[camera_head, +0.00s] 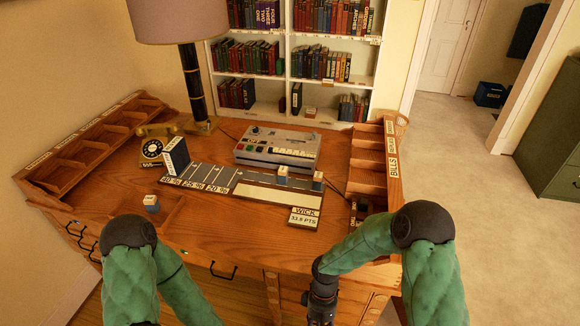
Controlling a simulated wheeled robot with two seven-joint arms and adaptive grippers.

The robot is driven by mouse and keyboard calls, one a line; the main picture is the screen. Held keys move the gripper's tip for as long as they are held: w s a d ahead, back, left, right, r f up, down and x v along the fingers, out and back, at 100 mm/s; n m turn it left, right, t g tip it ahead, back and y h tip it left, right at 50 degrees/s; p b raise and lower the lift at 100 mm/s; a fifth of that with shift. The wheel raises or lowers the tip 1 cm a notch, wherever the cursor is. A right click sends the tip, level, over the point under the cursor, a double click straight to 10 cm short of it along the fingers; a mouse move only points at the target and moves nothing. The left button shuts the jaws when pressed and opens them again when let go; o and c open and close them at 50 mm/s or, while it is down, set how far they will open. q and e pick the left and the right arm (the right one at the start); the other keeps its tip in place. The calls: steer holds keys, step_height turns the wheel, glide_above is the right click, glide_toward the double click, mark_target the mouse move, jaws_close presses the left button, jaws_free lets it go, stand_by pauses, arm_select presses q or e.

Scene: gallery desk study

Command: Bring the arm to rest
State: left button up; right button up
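My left arm, in a green padded sleeve, bends at the lower left in front of the desk (225,240). Its gripper is below the picture's bottom edge and out of view. My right arm, also green, comes in from the lower right and reaches left across the desk's front edge. Its dark wrist and gripper (321,308) hang downward in front of the drawers, cut off by the bottom edge. The fingertips cannot be made out. I see nothing held.
Pigeonhole racks flank both sides. The desk's front middle is clear.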

steer(key=s+d+f+m+t+y, duration=0.1)
steer(key=s+f+m+t+y, duration=0.2)
steer(key=s+f+m+t, duration=0.2)
steer(key=shift+s+f+m+y, duration=0.3)
steer(key=shift+s+f+m, duration=0.7)
steer(key=shift+m, duration=0.4)
steer(key=shift+w+f, duration=0.1)
